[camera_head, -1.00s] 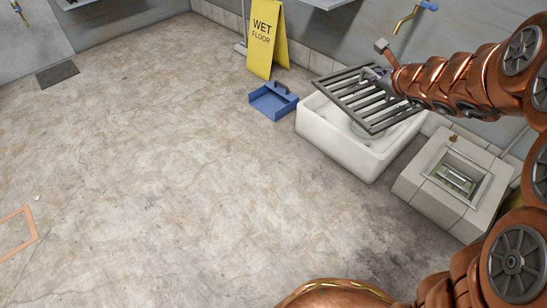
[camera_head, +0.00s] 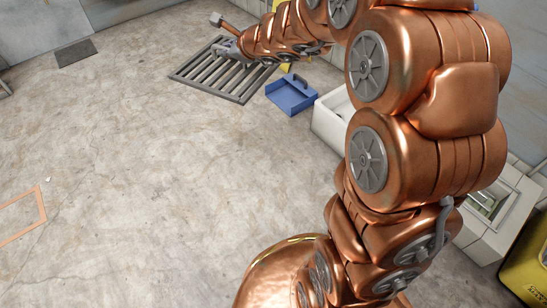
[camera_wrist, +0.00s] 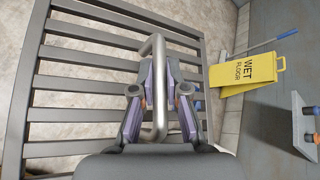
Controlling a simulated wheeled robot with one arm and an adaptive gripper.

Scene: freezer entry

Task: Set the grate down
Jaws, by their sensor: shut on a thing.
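The grate (camera_head: 190,75) is a grey metal rack of parallel bars in a rectangular frame. In the head view it is at the upper middle, over the floor left of the blue dustpan. I cannot tell whether it touches the floor. My gripper (camera_head: 226,48) is at its far right part. In the wrist view the grate (camera_wrist: 85,58) fills the left and middle, and my gripper (camera_wrist: 157,100) is shut on its raised, bent-tube handle (camera_wrist: 158,62). My arm hides part of the grate's far edge in the head view.
A blue dustpan (camera_head: 291,97) lies right of the grate. A white basin (camera_head: 330,122) stands farther right, partly hidden by my arm. A yellow wet floor sign (camera_wrist: 245,70) stands by the wall. The floor (camera_head: 150,170) left and in front is open.

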